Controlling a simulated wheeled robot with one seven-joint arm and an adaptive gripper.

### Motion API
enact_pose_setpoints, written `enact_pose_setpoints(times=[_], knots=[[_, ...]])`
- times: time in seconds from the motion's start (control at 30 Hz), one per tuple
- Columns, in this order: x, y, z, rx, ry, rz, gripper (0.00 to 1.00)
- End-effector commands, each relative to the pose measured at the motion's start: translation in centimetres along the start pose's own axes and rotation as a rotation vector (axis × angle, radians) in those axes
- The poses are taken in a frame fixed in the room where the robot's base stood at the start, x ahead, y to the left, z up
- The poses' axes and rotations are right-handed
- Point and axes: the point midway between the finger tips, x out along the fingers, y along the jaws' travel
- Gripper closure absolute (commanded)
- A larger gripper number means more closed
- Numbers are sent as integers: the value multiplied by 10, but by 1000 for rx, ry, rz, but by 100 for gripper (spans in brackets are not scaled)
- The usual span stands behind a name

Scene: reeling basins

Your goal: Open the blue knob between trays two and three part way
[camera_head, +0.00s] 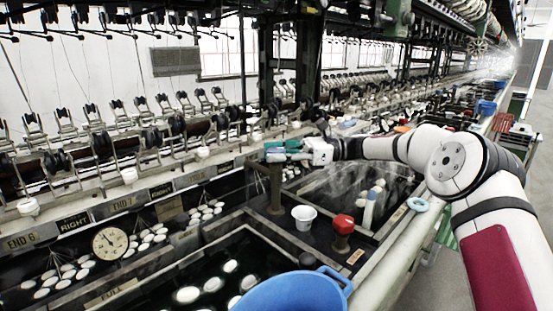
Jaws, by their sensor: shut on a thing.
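My gripper (276,152) is shut at the top of a dark post (276,190), which stands on the divider between two water basins. A red knob (343,224) stands on a shorter post nearer to me on the same divider. The near basin (170,285) holds dark water with several white cocoons. The far basin (385,180) lies right of the dark post, partly below my arm.
A white cup (303,218) stands on the divider between the post and the red knob. A large blue tub (300,292) is at the front. A pale blue ring (418,204) lies on the right ledge. A round gauge (110,243) and reeling fittings line the left.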

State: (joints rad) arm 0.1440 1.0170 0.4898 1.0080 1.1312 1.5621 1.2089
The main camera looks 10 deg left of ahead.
Motion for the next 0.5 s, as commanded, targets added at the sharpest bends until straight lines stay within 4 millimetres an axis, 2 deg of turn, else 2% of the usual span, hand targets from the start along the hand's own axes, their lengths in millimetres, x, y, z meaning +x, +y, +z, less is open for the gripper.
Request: enact_pose_setpoints(times=[0.43, 0.47, 0.5], knots=[[0, 0, 0, 1, 0, 12, 92], [0, 0, 0, 1, 0, 12, 62], [0, 0, 0, 1, -1, 12, 53]])
